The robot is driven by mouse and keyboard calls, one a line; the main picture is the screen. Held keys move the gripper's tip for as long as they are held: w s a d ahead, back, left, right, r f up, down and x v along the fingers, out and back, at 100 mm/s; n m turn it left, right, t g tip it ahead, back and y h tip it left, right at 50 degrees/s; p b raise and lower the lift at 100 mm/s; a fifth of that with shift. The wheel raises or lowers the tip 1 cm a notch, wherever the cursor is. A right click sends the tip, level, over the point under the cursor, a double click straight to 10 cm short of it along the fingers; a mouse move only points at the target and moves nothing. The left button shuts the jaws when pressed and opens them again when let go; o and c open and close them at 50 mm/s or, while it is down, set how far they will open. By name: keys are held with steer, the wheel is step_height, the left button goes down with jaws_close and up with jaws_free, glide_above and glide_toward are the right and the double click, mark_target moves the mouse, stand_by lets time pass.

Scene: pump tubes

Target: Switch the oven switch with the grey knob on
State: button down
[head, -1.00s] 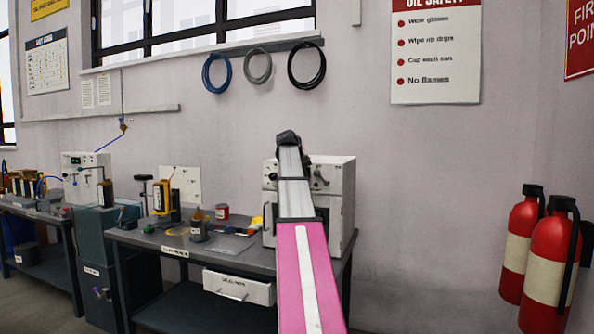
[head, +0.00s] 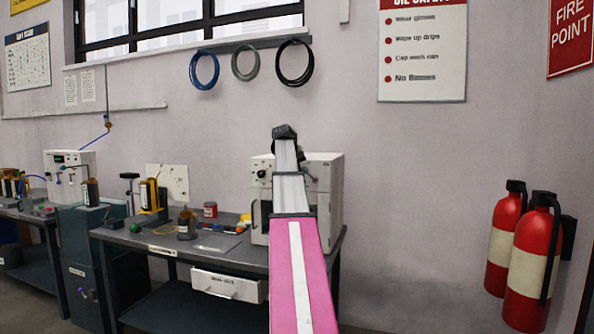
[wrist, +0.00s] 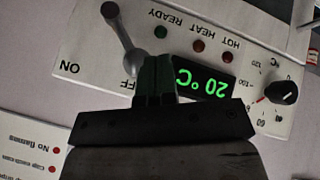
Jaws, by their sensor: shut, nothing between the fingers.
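The oven (head: 330,205) is a white box on the right end of the bench. Its front panel fills much of the wrist view, with lettering upside down. The switch lever with the grey knob (wrist: 110,10) rises toward the upper left of that view. An ON label (wrist: 68,68) lies to its left, and an OFF label (wrist: 128,85) is partly covered by my gripper. My gripper (wrist: 155,62) is shut and empty, just right of the lever's base; I cannot tell whether they touch.
A display (wrist: 205,83) reads 20 °C, beside a black dial (wrist: 283,92) and several small lamps. Cans, tools and a small board stand on the bench (head: 215,255) left of the oven. Red fire extinguishers (head: 530,255) hang on the right wall.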

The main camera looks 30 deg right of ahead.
mark_target(307, 168)
steer(key=shift+s+d+r+t+y, duration=0.15)
steer(key=shift+s+r+t+y, duration=0.05)
steer(key=shift+t+y, duration=0.1)
steer(key=s+d+r+m+t+y, duration=0.1)
steer(key=t, duration=0.1)
steer(key=s+d+r+m+t+y, duration=0.1)
steer(key=s+t+y, duration=0.1)
steer(key=shift+s+d+r, duration=0.15)
steer(key=shift+s+d, duration=0.05)
steer(key=shift+d, duration=0.15)
steer(key=s+d+m+t+y, duration=0.1)
steer(key=t, duration=0.1)
steer(key=s+d+m+t+y, duration=0.1)
steer(key=s+t, duration=0.1)
steer(key=s+d+m+t+y, duration=0.1)
steer(key=d+t, duration=0.1)
steer(key=shift+s+f+m+y, duration=0.15)
steer(key=shift+f+m+y, duration=0.1)
steer(key=shift+m+y, duration=0.05)
steer(key=shift+r, duration=0.15)
steer(key=shift+r, duration=0.65)
